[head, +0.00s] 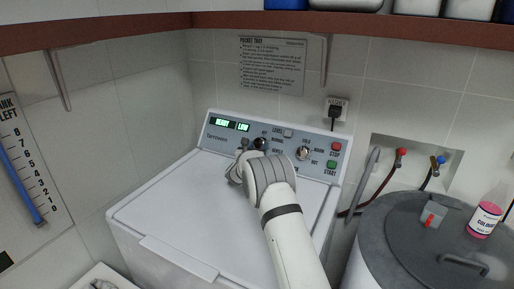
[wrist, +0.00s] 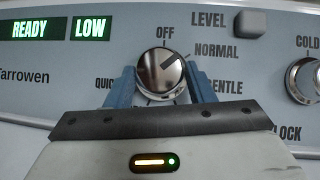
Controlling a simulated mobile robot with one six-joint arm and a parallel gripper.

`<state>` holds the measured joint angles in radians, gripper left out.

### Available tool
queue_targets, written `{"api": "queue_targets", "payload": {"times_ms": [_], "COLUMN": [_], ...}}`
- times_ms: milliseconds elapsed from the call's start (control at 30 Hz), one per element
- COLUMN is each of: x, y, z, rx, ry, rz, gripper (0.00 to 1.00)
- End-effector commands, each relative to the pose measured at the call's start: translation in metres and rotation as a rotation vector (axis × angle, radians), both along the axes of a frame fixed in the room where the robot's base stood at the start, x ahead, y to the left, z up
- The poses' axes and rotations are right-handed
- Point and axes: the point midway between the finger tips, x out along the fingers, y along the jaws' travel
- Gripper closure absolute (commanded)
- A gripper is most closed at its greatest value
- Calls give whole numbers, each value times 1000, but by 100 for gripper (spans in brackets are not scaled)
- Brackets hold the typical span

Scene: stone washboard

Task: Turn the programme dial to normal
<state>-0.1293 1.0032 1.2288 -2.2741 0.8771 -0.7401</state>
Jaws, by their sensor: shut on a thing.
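The programme dial (wrist: 162,66) is a round chrome knob on the washer's grey-blue panel; it also shows in the head view (head: 260,143), partly behind my arm. Its dark pointer line slants to the upper right, toward the NORMAL label (wrist: 216,52). OFF is above the dial, GENTLE at the right and QUICK at the left; labels below are hidden. My gripper (wrist: 159,76) is shut on the dial, one blue finger on each side. In the head view my wrist hides most of the gripper.
The display (wrist: 60,28) reads READY and LOW. A LEVEL button (wrist: 249,23) and a second knob (wrist: 303,80) are to the right. Red STOP (head: 336,146) and green START (head: 331,165) buttons are at the panel's right end. A grey lidded drum (head: 395,225) stands right of the washer.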

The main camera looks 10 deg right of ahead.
Motion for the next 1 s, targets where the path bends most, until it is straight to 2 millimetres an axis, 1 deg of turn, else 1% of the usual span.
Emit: {"api": "queue_targets", "payload": {"times_ms": [33,167,200,467,833,867,1000], "x": [0,0,0,0,0,0,0], "y": [0,1,1,1,2,2,1], "z": [0,0,0,-4,0,0,0], "rx": [0,0,0,18,30,30,30], "ry": [0,0,0,-15,-22,-22,-22], "rz": [1,1,1,-15,-26,-26,-27], "gripper": [62,73,74,74,74,51,39]}}
